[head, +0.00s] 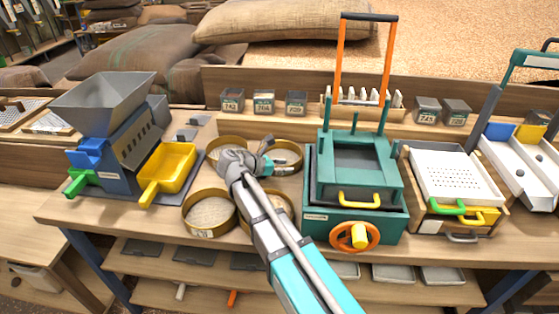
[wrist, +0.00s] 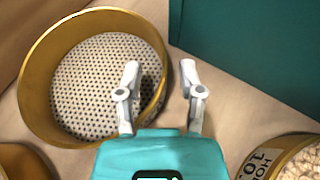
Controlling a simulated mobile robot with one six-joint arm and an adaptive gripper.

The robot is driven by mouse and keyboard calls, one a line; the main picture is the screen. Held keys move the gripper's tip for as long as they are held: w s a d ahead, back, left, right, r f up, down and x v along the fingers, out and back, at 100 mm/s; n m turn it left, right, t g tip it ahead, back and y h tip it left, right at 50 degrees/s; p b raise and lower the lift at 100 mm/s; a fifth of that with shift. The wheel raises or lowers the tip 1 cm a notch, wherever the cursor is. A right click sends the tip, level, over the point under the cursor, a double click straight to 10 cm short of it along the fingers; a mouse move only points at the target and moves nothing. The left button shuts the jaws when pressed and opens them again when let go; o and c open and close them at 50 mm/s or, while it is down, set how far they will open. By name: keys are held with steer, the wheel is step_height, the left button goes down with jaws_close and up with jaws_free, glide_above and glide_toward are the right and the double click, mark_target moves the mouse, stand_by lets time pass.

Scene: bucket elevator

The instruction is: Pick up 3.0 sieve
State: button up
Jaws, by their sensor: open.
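My gripper (head: 266,153) is open and points down among several round brass sieves on the bench. In the wrist view its two pale fingers (wrist: 160,75) stand on either side of the right wall of a sieve (wrist: 95,85) with a coarse perforated floor. The left finger is over the inside, the right finger outside; contact cannot be told. In the head view this appears to be the back right sieve (head: 287,157), partly hidden by my gripper. Other sieves are at back left (head: 226,141), front left (head: 209,214) and front right (head: 285,201), behind my arm. No 3.0 label is readable.
A teal box machine (head: 317,228) with an orange handwheel stands close on the right. A blue-grey hopper machine (head: 107,120) and yellow scoop tray (head: 167,168) are on the left. In the wrist view a labelled round container with pale contents (wrist: 285,158) lies lower right.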

jaws_close()
steer(key=shift+r, duration=0.1)
stand_by(0.4)
step_height(320, 180, up, 18)
steer(key=p, duration=1.8)
